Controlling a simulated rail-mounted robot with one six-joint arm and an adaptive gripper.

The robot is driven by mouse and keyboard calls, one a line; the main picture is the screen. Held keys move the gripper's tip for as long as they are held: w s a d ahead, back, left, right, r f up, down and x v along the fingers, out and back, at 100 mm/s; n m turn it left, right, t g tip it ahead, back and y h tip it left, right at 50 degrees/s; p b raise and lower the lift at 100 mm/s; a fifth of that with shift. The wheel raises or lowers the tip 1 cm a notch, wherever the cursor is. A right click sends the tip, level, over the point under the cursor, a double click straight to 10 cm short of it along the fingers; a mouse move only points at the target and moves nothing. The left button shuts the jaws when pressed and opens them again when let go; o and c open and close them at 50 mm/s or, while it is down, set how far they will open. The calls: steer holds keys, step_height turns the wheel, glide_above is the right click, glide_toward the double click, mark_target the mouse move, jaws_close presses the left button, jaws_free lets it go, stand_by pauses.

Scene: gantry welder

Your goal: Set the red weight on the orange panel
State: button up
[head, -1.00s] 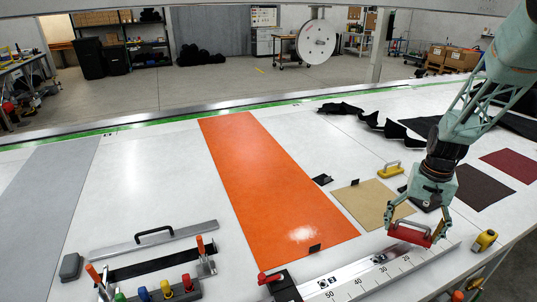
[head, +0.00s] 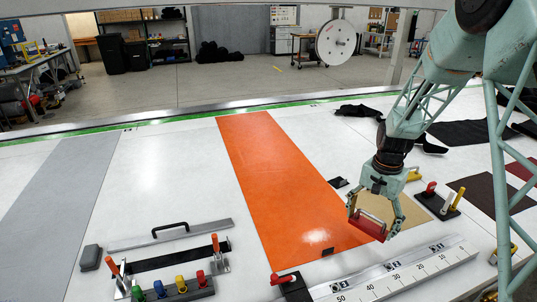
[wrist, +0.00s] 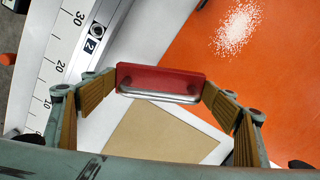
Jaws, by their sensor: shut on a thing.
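The red weight (head: 368,231) is a red block with a metal handle, held between the fingers of my gripper (head: 374,216). In the wrist view the weight (wrist: 160,72) sits level between the two fingers.
A tan sheet (head: 405,218) lies right of the orange panel, partly behind my gripper. A ruler rail (head: 400,270) runs along the near edge. A red-handled toggle clamp (head: 285,280) stands by the panel's near end. A small black piece (head: 328,251) lies on the panel's near edge.

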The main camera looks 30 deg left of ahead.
steer(key=s+a, duration=0.1)
steer(key=a, duration=0.4)
steer(key=s+a+m, duration=0.1)
steer(key=a, duration=0.3)
steer(key=s+a+m+p, duration=0.1)
steer(key=a, duration=0.4)
steer(key=shift+s+a, duration=0.35)
steer(key=shift+s, duration=0.05)
steer(key=s+a+m, duration=0.1)
steer(key=s+a, duration=0.1)
steer(key=a, duration=0.3)
steer(key=s+a+m, duration=0.1)
steer(key=s+a, duration=0.2)
steer(key=a, duration=0.2)
steer(key=s+a+m+p, duration=0.1)
steer(key=s+a, duration=0.1)
steer(key=a, duration=0.2)
steer(key=shift+s+a+f, duration=0.2)
steer(key=shift+a+f, duration=0.05)
steer(key=shift+a, duration=0.15)
steer(key=shift+w, duration=0.15)
steer(key=p, duration=0.1)
glide_above(300, 209)
steer(key=shift+f, duration=0.7)
steer(key=shift+f, duration=0.1)
steer(key=shift+f+p, duration=0.3)
steer(key=shift+f, duration=1.35)
steer(key=shift+f, duration=0.15)
steer(key=o, duration=1.4)
